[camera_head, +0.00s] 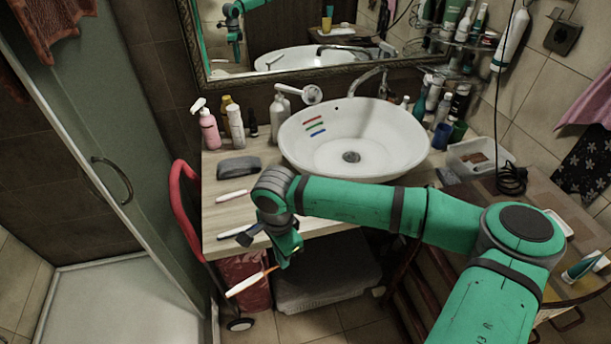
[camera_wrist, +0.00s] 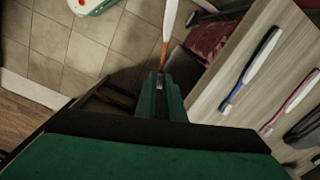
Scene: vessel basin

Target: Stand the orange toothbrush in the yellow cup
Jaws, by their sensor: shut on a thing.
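The orange toothbrush (camera_head: 245,285), with a thick white part and an orange shaft, is held in my gripper (camera_head: 292,250) beyond the counter's front edge. In the head view it slants down to the left, in the air. In the wrist view the orange toothbrush (camera_wrist: 168,25) runs away from the fingertips of my gripper (camera_wrist: 160,82), which are shut on its orange shaft. The yellow cup is not plainly seen directly. A small yellow thing (camera_head: 326,24) shows in the mirror, too small to identify surely.
A dark-handled toothbrush (camera_wrist: 252,68) and a pink-white one (camera_wrist: 290,103) lie on the wooden counter (camera_head: 222,216). A grey pouch (camera_head: 238,166), bottles (camera_head: 208,128) and the white basin (camera_head: 390,150) stand behind. Blue cups (camera_head: 441,136) are right of the basin. A red-framed cart (camera_head: 180,205) stands left.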

